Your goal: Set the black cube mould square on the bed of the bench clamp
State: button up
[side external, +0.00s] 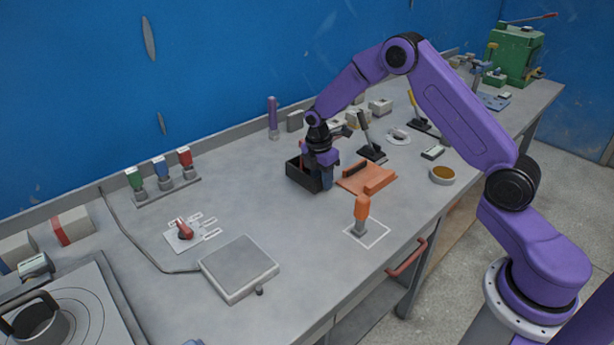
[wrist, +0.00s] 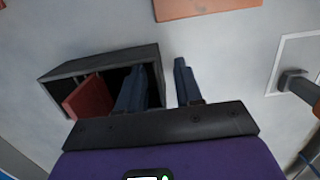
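A black open-topped box (side external: 303,174), which looks like the cube mould, stands on the bench under my gripper. In the wrist view the box (wrist: 62,75) is at the left, with a red-brown piece (wrist: 88,98) leaning inside. My gripper (wrist: 160,75) points down with its fingers apart. One finger is over or inside the box and the other is outside, with the box's right wall between them. I cannot tell whether either finger touches the wall. My gripper (side external: 325,182) partly hides the box in the side view. Which fixture is the bench clamp is unclear.
An orange board with a raised strip (side external: 370,181) lies right of the box. An orange-handled tool (side external: 362,212) stands in a white outlined square. A flat grey plate (side external: 238,267) is in front. A green machine (side external: 515,55) stands far back right.

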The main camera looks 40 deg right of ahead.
grip_shut()
jog(key=shift+r, duration=0.2)
